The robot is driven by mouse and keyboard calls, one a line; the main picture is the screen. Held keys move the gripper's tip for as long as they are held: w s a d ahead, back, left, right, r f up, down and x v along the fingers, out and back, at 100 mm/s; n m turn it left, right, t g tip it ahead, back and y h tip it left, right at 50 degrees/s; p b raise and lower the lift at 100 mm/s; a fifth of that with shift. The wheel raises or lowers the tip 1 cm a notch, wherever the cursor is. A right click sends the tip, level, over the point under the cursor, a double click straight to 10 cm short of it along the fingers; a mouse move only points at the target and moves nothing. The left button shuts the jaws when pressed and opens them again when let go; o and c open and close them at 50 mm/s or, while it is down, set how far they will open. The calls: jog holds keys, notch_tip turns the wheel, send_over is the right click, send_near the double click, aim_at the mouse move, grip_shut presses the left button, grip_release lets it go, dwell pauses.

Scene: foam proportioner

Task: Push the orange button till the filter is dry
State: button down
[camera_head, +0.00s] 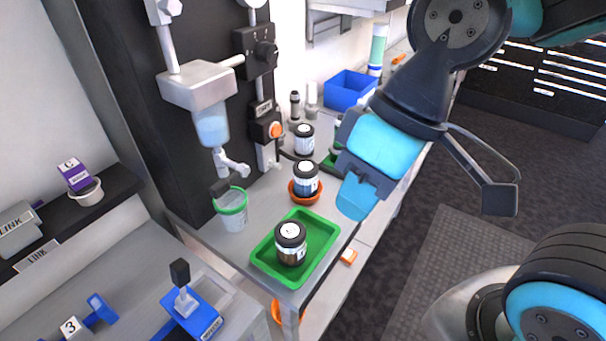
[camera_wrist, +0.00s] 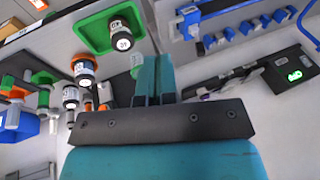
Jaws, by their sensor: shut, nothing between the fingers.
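The orange button (camera_head: 275,130) sits on a small black labelled box on the dark column, left of centre in the head view. The filter looks to be the clear cup with a bluish tint (camera_head: 212,125) under a grey metal block; how much liquid it holds is hard to tell. My gripper (camera_head: 355,197) is shut and empty, pointing down. In the picture it is to the right of and below the button, well apart from it. Its teal fingers also show together in the wrist view (camera_wrist: 153,80). I cannot pick out the button for certain in the wrist view.
A green tray (camera_head: 262,272) holding a dark jar (camera_head: 290,243) stands at the bench front. Another jar (camera_head: 306,178) sits in an orange dish, with a third jar (camera_head: 304,139) behind. A green-rimmed beaker (camera_head: 231,208) stands below the filter. A blue bin (camera_head: 350,90) is farther back.

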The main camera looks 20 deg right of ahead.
aim_at(276, 131)
jog(key=w+f+m+t+y+p, duration=0.1)
jog(key=w+f+m+t+p, duration=0.1)
jog(key=w+m, duration=0.5)
jog(key=w+f+m+t+y+p, duration=0.1)
jog(key=w+f+m+t+p, duration=0.15)
jog(key=w+m, duration=0.45)
jog(key=w+d+f+m+t+h+p, duration=0.2)
jog(key=w+d+f+m+t+p, duration=0.1)
jog(key=w+d+f+m, duration=0.5)
jog(key=w+f+m, duration=0.1)
jog(key=w+m, duration=0.2)
jog(key=w, duration=0.1)
jog(key=shift+d+f+m+t+h+p, duration=0.3)
jog(key=shift+f+m+t+p, duration=0.05)
jog(key=shift+m+p, duration=0.05)
jog(key=shift+w+a, duration=0.1)
jog(key=shift+w, duration=0.1)
jog(key=w+a+p, duration=0.1)
jog(key=w+a, duration=0.4)
jog(key=w, duration=0.2)
jog(key=shift+p, duration=0.35)
jog(key=shift+a, duration=0.1)
jog(key=shift+w+a, duration=0.2)
jog(key=shift+w, duration=0.1)
